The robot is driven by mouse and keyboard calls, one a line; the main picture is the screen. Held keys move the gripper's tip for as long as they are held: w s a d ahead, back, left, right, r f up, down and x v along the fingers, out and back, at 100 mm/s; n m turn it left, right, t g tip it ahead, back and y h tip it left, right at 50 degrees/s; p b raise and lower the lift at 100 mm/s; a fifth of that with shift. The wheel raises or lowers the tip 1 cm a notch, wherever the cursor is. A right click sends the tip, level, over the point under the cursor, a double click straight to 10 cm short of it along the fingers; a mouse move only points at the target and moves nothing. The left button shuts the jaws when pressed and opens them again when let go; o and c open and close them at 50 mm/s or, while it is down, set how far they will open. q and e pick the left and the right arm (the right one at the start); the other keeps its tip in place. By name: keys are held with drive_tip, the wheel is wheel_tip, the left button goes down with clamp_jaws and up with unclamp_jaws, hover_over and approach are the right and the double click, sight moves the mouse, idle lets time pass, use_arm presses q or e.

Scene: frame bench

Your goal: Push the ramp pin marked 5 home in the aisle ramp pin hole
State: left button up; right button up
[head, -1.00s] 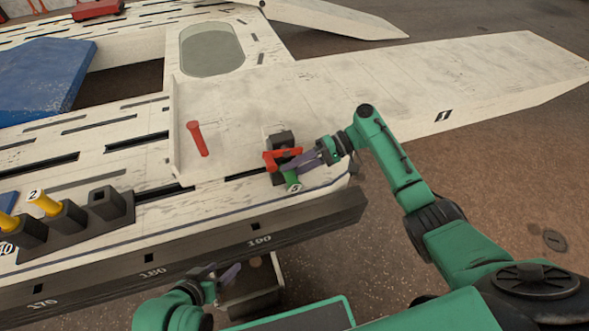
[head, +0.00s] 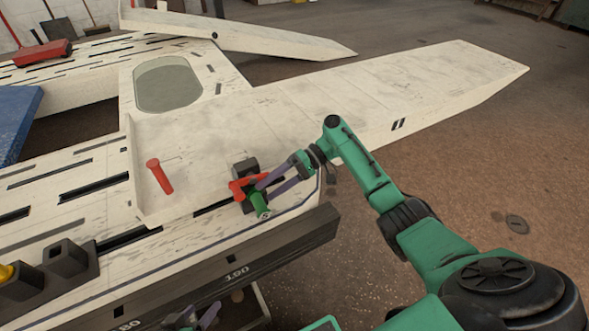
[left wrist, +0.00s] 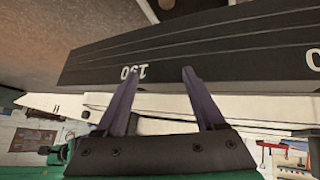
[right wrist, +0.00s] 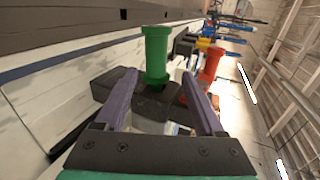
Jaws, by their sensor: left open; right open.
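The green ramp pin marked 5 (head: 261,206) is at the front corner of the aisle ramp (head: 200,140), by a dark block (head: 245,168) with a red part (head: 240,187). In the right wrist view the pin (right wrist: 156,55) meets a dark block; how deep it sits and the hole itself are hidden. My right gripper (head: 268,191) is open, its purple fingers spread on either side of the pin's line in the right wrist view (right wrist: 160,88); I cannot tell whether they touch it. My left gripper (head: 205,316) is open and empty below the bench's front edge (left wrist: 160,74).
A dark holder (head: 65,258) and a yellow pin (head: 6,272) are at the lower left. The dark rail marked 190 (head: 270,255) runs along the front. Floor to the right is open.

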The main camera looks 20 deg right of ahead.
use_arm(q)
drive_tip(key=shift+w+d+f+t+h+b, duration=0.15)
drive_tip(key=shift+d+f+t+h+b, duration=0.15)
drive_tip(key=shift+d, duration=0.25)
drive_tip(key=shift+w+d+f+t+h+b, duration=0.1)
drive_tip(key=shift+d+f+t+h+b, duration=0.15)
drive_tip(key=shift+d+t, duration=0.2)
use_arm(e)
drive_tip(key=v, duration=1.1)
drive_tip(key=shift+d, duration=0.3)
